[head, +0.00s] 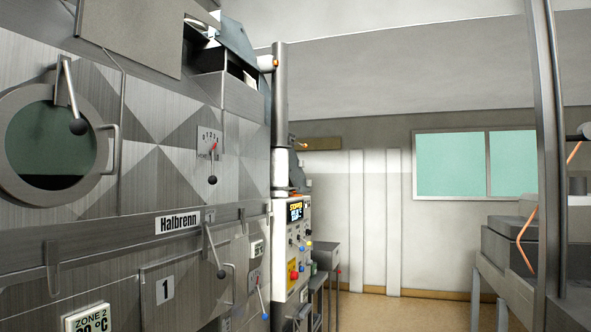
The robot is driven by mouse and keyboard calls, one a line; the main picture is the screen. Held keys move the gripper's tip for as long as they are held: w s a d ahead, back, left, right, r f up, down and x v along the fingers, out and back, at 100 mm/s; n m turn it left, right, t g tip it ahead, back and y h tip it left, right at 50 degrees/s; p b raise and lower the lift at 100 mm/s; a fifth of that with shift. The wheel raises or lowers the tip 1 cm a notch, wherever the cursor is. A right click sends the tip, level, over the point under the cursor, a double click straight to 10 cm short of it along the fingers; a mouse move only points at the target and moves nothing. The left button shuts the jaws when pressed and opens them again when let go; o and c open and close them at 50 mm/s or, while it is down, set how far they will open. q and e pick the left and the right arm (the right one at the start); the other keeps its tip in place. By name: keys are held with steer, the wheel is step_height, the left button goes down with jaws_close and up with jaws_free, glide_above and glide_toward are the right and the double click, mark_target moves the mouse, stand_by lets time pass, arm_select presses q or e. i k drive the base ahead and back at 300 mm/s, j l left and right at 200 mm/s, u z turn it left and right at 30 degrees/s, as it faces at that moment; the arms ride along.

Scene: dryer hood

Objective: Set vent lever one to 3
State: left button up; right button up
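A small lever with a black knob (213,180) hangs on the steel front of the dryer, left of the middle of the head view. Behind it is a light scale plate (209,140) with a row of small numerals along its top. A short red mark shows on the lever at the plate. The lever points nearly straight down. The lettering beside it is too small to read surely, so I cannot tell whether this is vent lever one or which number it is set to. Neither of my grippers is in view.
A round window (50,145) with a black-knobbed handle is at the left. A door marked 1 (165,290) has another black-knobbed lever (221,273). A control panel (293,248) with a lit display stands right of a pipe. Floor (385,312) is clear; a metal post (540,150) stands right.

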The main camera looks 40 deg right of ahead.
mark_target(212, 180)
steer(key=z, duration=0.95)
steer(key=i+l, duration=0.55)
steer(key=i+l+u, duration=0.1)
steer(key=i+l, duration=0.45)
steer(key=l, duration=0.2)
